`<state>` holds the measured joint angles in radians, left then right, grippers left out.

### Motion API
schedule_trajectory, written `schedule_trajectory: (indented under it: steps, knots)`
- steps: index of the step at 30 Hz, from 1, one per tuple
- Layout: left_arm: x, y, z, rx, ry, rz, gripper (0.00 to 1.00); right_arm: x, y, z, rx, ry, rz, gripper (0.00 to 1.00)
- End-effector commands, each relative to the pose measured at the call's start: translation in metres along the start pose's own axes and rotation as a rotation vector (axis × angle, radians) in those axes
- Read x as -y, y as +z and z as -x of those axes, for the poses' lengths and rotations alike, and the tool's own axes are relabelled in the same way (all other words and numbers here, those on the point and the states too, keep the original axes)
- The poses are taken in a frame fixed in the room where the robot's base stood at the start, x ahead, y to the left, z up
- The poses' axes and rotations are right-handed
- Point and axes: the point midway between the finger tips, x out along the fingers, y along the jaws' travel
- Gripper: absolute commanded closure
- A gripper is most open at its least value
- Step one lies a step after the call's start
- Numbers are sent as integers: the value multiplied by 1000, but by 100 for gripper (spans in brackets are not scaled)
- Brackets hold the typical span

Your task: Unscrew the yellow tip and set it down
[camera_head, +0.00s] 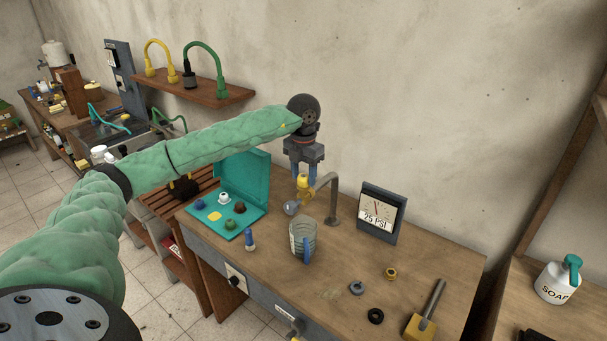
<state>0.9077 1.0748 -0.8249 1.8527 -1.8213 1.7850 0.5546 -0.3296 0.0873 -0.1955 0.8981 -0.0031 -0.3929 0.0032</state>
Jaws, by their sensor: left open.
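My left gripper (304,168) reaches in on the green-sleeved arm and points down over the bench. It is open, its fingers just above or beside a yellow tip (304,184). I cannot tell whether they touch it. The yellow tip sits at the end of a bent grey metal pipe (334,205) that rises from the bench. A small round grey-blue part (291,208) shows just below the tip. My right gripper is not in view.
An open teal case (245,178) lies left. Loose rings (375,316) and a yellow-headed tool (420,325) lie front right.

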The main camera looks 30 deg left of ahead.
Motion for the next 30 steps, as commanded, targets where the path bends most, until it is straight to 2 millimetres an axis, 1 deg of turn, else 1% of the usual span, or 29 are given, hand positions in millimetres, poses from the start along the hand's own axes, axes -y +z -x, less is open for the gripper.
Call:
schedule_trajectory:
  steps: [2,6,11,14,30]
  knots:
    - [0,0,0,0,0,1,55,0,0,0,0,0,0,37]
    - [0,0,0,0,0,2,79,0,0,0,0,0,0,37]
    - [0,0,0,0,0,10,79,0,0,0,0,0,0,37]
    - [0,0,0,0,0,66,79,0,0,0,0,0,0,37]
    - [0,0,0,0,-1,609,79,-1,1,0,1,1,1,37]
